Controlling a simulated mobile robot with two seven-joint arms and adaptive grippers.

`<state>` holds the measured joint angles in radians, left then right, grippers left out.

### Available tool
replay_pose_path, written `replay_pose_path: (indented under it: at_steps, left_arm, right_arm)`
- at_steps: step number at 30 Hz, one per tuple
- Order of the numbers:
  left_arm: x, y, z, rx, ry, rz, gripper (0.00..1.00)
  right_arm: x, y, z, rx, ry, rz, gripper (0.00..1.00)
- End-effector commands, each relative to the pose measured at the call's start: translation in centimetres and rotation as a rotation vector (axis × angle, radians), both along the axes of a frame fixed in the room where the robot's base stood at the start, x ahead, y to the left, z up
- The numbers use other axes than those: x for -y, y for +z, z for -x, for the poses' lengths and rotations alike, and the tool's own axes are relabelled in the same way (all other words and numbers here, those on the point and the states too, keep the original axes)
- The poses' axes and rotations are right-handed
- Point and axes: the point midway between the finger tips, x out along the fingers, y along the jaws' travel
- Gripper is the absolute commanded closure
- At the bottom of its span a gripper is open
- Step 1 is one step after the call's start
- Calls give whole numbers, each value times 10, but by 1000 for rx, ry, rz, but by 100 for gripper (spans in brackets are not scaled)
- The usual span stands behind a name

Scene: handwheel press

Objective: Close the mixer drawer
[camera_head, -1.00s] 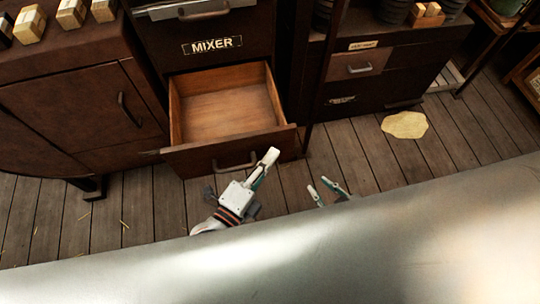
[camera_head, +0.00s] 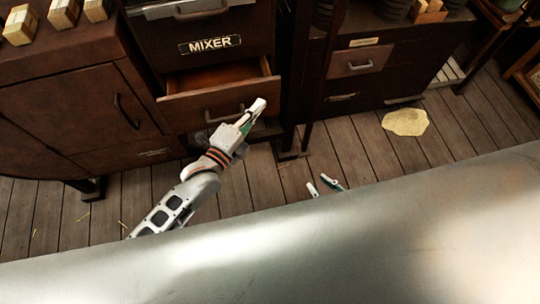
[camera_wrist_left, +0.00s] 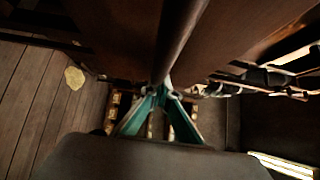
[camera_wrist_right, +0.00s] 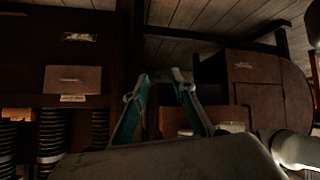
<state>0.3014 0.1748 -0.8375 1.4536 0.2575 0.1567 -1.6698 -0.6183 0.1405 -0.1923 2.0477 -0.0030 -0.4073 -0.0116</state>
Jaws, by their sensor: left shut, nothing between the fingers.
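The mixer drawer (camera_head: 219,104) is a brown wooden drawer under the cabinet front with the MIXER label (camera_head: 210,44). My right gripper (camera_head: 323,184) is low, in front of the cabinets and apart from the drawer. Its two fingers are spread in the right wrist view (camera_wrist_right: 163,85).
A dark cabinet (camera_head: 85,115) with a handle stands to the left. Another cabinet with a small drawer (camera_head: 352,62) stands to the right, past a dark post (camera_head: 314,85). A pale yellow patch (camera_head: 405,122) lies on the plank floor. A large metallic surface (camera_head: 300,240) fills the foreground.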

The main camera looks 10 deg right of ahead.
Motion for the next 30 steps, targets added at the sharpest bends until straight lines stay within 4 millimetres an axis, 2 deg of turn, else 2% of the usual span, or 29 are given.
replay_pose_path:
  at_steps: [1,6,12,19,30]
  left_arm:
    - [0,-5,-15,-1,1,-2,100]
    - [0,-6,-53,-4,1,-1,100]
    - [0,-4,-81,-4,0,-1,100]
    - [0,-2,-92,-3,0,0,100]
    - [-2,2,-96,2,5,1,100]
  right_arm:
    - [0,-9,4,-13,1,4,75]
    - [1,-12,5,-12,2,6,75]
    - [-1,-4,-4,12,5,0,75]
    - [-2,5,-15,39,14,3,75]
    - [-2,2,-10,29,17,4,75]
